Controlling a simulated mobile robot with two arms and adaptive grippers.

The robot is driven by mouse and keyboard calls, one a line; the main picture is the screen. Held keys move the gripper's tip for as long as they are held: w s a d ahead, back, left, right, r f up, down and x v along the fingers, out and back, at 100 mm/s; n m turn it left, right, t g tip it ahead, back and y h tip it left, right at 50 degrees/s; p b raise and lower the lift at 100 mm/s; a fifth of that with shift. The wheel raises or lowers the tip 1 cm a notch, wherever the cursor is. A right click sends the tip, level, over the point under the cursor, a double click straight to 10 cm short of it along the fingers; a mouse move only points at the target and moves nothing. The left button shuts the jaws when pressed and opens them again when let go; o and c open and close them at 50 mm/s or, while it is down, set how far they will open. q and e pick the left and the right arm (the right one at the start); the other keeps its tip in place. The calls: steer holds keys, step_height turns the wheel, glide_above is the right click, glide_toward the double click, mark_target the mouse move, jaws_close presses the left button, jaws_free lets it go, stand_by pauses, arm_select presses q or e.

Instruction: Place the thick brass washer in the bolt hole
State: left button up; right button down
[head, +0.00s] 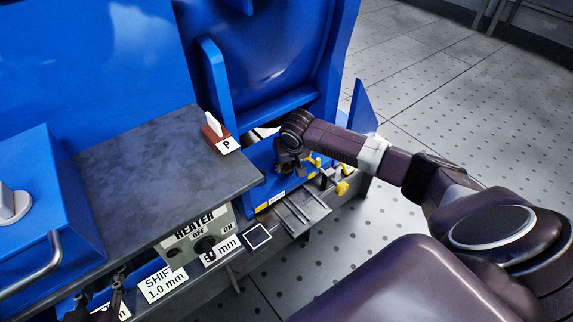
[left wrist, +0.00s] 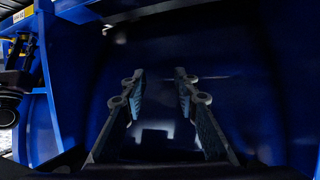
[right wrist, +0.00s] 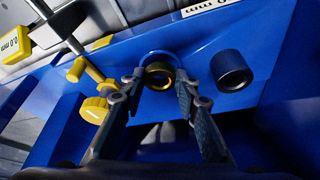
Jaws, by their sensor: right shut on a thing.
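The thick brass washer (right wrist: 160,84) shows as a dull yellow ring between the fingertips of my right gripper (right wrist: 158,78) in the right wrist view. The gripper is shut on it. The ring is right at a round opening in the blue panel (right wrist: 196,50); I cannot tell how far it sits inside. In the head view my right gripper (head: 289,164) is at the blue frame, with the washer hidden. My left gripper (left wrist: 154,88) is open and empty, facing a dark blue surface.
Yellow knobs and a clamp (right wrist: 94,108) stand left of the right gripper. In the head view, a grey worktop (head: 150,155) holds a red block marked P (head: 215,137). A heater switch box (head: 198,240) and labelled shim trays line the front edge.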

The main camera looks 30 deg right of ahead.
steer(key=shift+f, duration=0.45)
steer(key=c, duration=1.5)
jaws_free()
arm_select(q)
steer(key=shift+s+a+f+g, duration=0.2)
steer(key=shift+s+f+g, duration=0.25)
steer(key=shift+f, duration=0.3)
